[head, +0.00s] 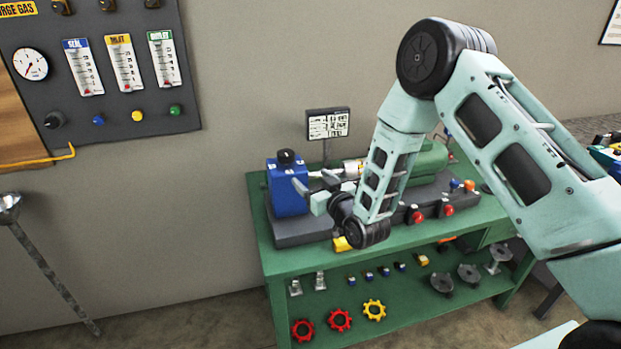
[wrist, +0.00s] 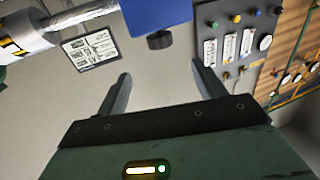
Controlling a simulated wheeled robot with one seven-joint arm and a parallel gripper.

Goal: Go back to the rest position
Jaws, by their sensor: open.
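My gripper (head: 307,190) is at the end of my pale green arm, in front of the blue block (head: 287,187) of the screw vacuum on the green bench. In the wrist view, my gripper (wrist: 162,95) shows two dark fingers spread apart with nothing between them. The blue block's edge (wrist: 160,15) shows beyond the fingers at the top. The pump's light shaft (wrist: 95,12) is at the top left of that view. In the head view, my arm hides part of the pump's middle.
The green bench (head: 262,235) carries red buttons (head: 417,216) and a small sign (head: 328,124). Its lower shelf holds red and yellow handwheels (head: 374,309) and several small parts. A gauge panel (head: 110,85) hangs on the wall at left. The floor left of the bench is mostly clear.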

